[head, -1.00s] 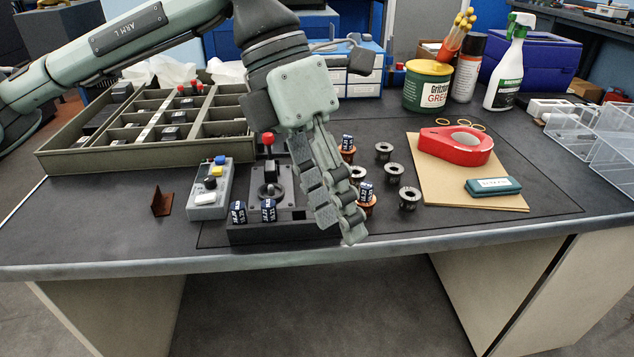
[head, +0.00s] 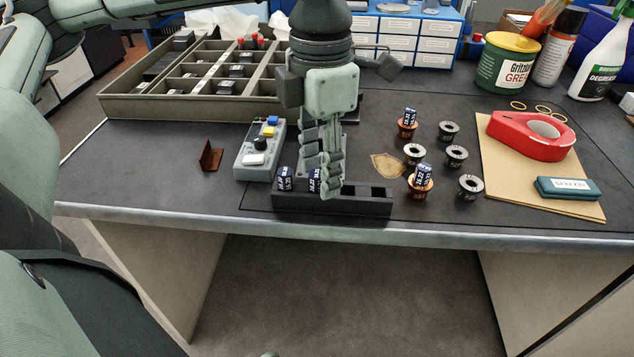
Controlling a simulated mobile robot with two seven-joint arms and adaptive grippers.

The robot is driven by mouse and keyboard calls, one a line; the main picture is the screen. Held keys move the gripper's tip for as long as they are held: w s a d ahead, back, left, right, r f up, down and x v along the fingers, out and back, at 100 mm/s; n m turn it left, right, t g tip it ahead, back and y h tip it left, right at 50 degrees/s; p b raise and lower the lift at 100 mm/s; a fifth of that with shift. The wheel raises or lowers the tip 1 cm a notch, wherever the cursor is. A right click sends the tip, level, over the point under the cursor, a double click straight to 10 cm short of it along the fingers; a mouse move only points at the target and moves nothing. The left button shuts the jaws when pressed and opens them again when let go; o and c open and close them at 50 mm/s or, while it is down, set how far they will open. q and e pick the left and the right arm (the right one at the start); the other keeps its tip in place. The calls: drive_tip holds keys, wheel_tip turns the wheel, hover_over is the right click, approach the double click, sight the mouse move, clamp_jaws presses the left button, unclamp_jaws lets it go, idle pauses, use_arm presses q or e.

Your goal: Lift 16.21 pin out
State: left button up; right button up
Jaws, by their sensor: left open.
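Two dark blue pins with white printed labels stand in the black slotted rack (head: 370,205) at the front of the bench: a left one (head: 285,179) and a right one (head: 314,180). Their numbers are too small to read surely, so I cannot tell which is 16.21. My left gripper (head: 334,185) is open and points down over the rack, just right of the right pin; I cannot tell if it touches it. Two more labelled pins, a rear one (head: 411,116) and a front one (head: 423,174), stand in copper-coloured collars. My right gripper is not in view.
Several grey collars (head: 470,186) stand right of the rack, near a tan patch (head: 387,165). A control box (head: 260,150) and a brown bracket (head: 210,156) lie left. Red tape (head: 530,135) rests on cardboard (head: 495,165). A divided tray (head: 135,100) is behind.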

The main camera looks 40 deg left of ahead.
sight(314, 173)
use_arm(q)
drive_tip(key=shift+c, duration=0.8)
clamp_jaws()
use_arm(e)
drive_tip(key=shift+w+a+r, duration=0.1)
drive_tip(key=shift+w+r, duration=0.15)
use_arm(q)
drive_tip(key=shift+r, duration=0.6)
drive_tip(key=r, duration=0.3)
drive_tip(key=shift+s+a+r, duration=0.2)
drive_tip(key=shift+s+a, duration=0.05)
drive_tip(key=shift+s, duration=0.05)
drive_tip(key=s+a+r, duration=0.6)
drive_tip(key=s, duration=0.2)
drive_tip(key=shift+s+a+r, duration=0.2)
drive_tip(key=shift+s, duration=0.2)
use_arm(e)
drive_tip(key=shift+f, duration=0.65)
